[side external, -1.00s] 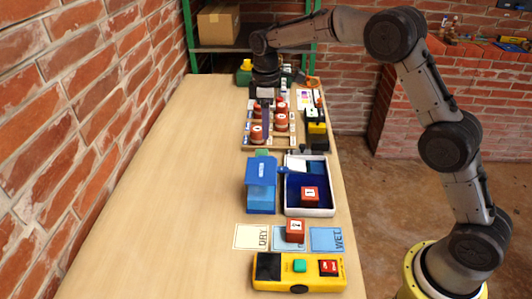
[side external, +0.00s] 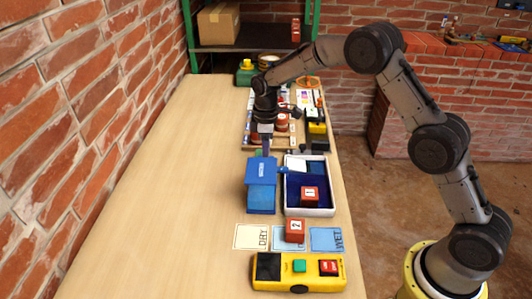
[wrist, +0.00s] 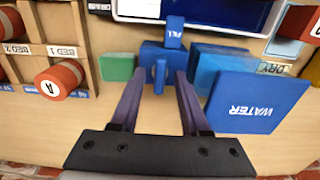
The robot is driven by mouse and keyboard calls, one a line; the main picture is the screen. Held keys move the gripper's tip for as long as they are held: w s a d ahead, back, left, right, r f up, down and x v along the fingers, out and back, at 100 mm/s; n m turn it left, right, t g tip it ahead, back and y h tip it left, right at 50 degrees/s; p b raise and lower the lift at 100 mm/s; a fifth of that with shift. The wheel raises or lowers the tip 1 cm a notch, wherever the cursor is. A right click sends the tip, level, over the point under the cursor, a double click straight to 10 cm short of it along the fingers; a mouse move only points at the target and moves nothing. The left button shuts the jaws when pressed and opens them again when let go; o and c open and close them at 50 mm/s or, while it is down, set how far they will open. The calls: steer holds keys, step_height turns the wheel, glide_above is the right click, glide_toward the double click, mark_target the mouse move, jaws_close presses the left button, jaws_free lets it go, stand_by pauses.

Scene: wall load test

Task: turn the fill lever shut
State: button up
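My gripper (wrist: 160,78) is open and empty. Its two purple fingers stand apart, one on each side of the lever in the picture; I cannot tell contact or depth. The blue "WATER" tank (wrist: 256,102) stands to the right of the fingers. In the side view the tank (side external: 261,195) is below and in front of my gripper (side external: 266,148), and the lever cannot be made out.
A white-rimmed tray (side external: 309,212) with a red block inside stands beside the tank. A wooden rack (wrist: 58,50) with red cylinders is at left in the wrist view. A yellow panel (side external: 275,271) and cards lie nearer the camera. The table's left side is clear.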

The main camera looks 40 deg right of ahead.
jaws_close()
steer(key=shift+m, duration=0.4)
steer(key=m, duration=0.8)
steer(key=shift+r, duration=0.1)
steer(key=m, duration=0.5)
steer(key=shift+m, duration=2)
steer(key=shift+o, duration=0.6)
jaws_free()
